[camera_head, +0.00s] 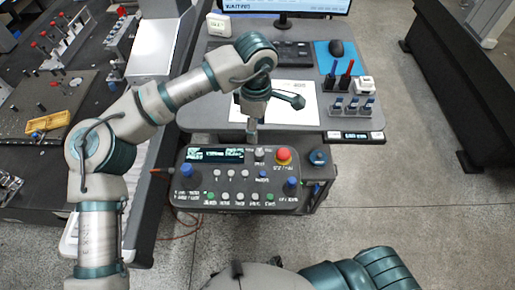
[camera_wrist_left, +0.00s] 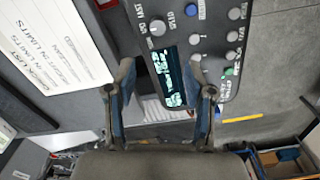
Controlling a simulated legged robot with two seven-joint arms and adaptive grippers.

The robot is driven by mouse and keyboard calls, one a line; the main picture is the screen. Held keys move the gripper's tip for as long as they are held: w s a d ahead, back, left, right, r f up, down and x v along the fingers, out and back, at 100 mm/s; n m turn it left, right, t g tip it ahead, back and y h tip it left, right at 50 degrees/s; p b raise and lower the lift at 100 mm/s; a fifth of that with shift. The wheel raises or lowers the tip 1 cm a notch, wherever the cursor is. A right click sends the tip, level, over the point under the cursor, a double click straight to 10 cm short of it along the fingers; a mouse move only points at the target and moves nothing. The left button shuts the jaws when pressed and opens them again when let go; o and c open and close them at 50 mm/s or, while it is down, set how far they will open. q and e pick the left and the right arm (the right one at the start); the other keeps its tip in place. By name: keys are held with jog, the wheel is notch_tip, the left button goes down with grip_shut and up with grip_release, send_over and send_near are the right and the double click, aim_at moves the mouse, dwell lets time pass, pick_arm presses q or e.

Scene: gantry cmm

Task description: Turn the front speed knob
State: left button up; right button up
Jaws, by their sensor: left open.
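The control panel (camera_head: 225,192) lies in the middle of the head view, with a lit display (camera_head: 213,155). A grey knob (camera_head: 259,154) sits just right of the display; in the wrist view this knob (camera_wrist_left: 157,28) has scale marks around it. Its label is too small to read surely as speed. My left gripper (camera_head: 252,134) points down over the panel's far edge, near that knob. In the wrist view the left fingers (camera_wrist_left: 162,70) are spread, with nothing between them but the display behind. My right gripper is out of view.
A red stop button (camera_head: 283,155) stands right beside the grey knob. Blue-topped joysticks (camera_head: 187,170) rise at the panel's sides, with small buttons between. Behind is a desk (camera_head: 200,108) with paper, keyboard and pens.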

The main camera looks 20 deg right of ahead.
pick_arm(q)
send_over(259, 152)
jog(key=f, duration=0.6)
jog(key=shift+a+f, duration=0.35)
jog(key=f, duration=0.2)
jog(key=d+f, duration=0.1)
jog(key=f, duration=0.1)
jog(key=shift+d, duration=0.1)
jog(key=shift+f, duration=0.3)
jog(key=shift+a+f, duration=0.2)
jog(key=shift+f, duration=0.05)
jog(key=shift+a, duration=0.3)
jog(key=c, duration=0.7)
jog(key=shift+d, duration=0.1)
grip_shut()
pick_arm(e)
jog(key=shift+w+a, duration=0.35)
